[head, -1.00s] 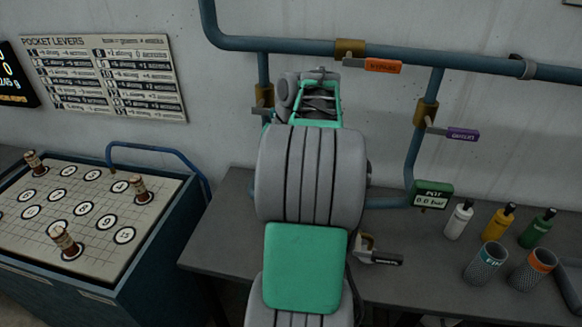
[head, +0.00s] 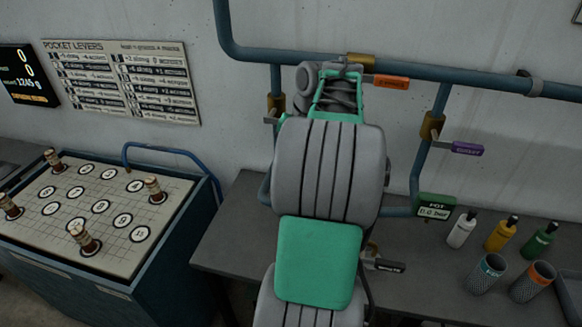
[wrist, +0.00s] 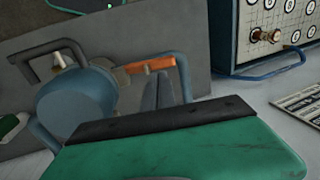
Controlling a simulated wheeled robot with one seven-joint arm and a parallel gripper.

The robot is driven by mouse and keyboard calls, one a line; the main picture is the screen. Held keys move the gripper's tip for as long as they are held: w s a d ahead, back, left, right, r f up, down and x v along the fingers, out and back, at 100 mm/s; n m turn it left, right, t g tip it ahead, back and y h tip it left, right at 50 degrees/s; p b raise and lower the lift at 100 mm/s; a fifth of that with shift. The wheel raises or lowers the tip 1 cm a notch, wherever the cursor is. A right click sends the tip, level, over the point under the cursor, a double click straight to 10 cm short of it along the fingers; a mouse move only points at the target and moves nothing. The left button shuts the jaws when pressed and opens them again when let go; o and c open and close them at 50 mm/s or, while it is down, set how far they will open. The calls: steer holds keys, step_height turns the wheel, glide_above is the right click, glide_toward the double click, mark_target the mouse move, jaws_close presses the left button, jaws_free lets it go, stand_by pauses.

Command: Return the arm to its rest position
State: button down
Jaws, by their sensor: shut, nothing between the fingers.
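My arm, grey with green panels, stands upright in the middle of the head view in front of the pipes. Its far end is near the brass fitting of the orange-tagged lever (head: 391,82). My gripper's fingers are hidden there. In the wrist view, two grey fingers of my gripper (wrist: 160,92) show close together past the dark edge of the green housing, shut and empty. An orange lever (wrist: 158,63) appears just beyond them; I cannot tell the distance. A rounded blue vessel (wrist: 75,105) is to their left.
A grey bench (head: 232,240) runs along the wall under blue pipes (head: 450,72). Bottles (head: 500,235) and mesh cups (head: 487,275) stand at its right. A blue board cabinet (head: 165,255) stands left.

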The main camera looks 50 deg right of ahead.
steer(key=w+p+v, duration=0.1)
steer(key=p+v, duration=0.1)
steer(key=v, duration=0.5)
steer(key=shift+w+a+p, duration=0.2)
steer(key=shift+a+p, duration=0.2)
